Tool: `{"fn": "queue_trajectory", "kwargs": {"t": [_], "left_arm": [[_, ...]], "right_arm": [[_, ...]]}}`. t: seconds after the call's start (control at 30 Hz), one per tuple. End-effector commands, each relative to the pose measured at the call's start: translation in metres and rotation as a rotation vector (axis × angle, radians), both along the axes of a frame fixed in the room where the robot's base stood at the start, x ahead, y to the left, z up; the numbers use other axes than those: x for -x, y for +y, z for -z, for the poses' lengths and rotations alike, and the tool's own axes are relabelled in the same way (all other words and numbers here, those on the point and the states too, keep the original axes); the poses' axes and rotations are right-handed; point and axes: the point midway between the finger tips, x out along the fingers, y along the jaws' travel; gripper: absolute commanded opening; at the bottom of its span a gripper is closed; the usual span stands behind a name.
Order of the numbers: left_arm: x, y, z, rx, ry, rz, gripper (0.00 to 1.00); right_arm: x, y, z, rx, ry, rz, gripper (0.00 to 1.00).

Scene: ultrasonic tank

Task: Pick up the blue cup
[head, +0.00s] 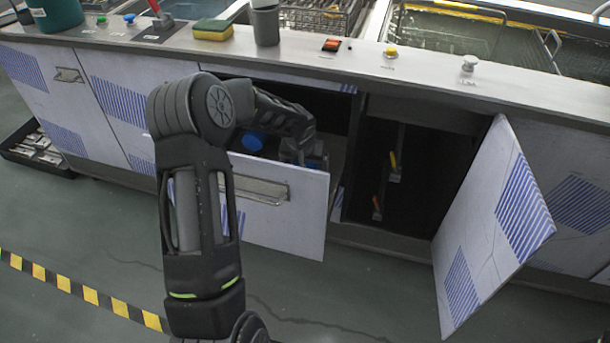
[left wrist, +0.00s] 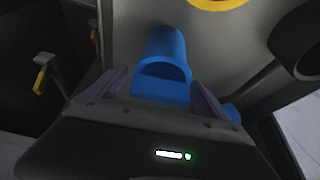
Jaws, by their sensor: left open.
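The blue cup (left wrist: 166,62) is in the left wrist view, between the two fingers of my open left gripper (left wrist: 160,82). Its rounded opening shows; I cannot tell whether the fingers touch it. In the head view my left arm reaches over the front of the pulled-out drawer (head: 280,215), and my left gripper (head: 308,160) is down inside it, mostly hidden by its own wrist. A blue thing (head: 252,142) shows in the drawer left of the gripper; I cannot tell whether it is the same cup. My right gripper is not in view.
Another blue piece (left wrist: 232,112) and a dark round thing (left wrist: 304,45) lie to the right in the wrist view, with a yellow rim (left wrist: 217,3) above. An open cabinet door (head: 497,225) stands right of the drawer. A counter (head: 340,62) runs above it.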

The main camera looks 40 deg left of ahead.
Motion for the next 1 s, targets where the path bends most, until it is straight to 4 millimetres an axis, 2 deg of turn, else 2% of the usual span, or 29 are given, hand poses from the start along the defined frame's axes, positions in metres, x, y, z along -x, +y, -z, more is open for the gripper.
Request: {"fn": "queue_trajectory", "kwargs": {"t": [0.3,1.0], "left_arm": [[0.0002,-0.0001,-0.0001,0.000,0.000,0.000,0.89],[0.0002,-0.0002,-0.0001,0.000,0.001,0.000,0.32]], "right_arm": [[0.0000,0.0000,0.0000,0.000,0.000,0.000,0.36],[0.0000,0.0000,0.0000,0.000,0.000,0.000,0.36]]}}
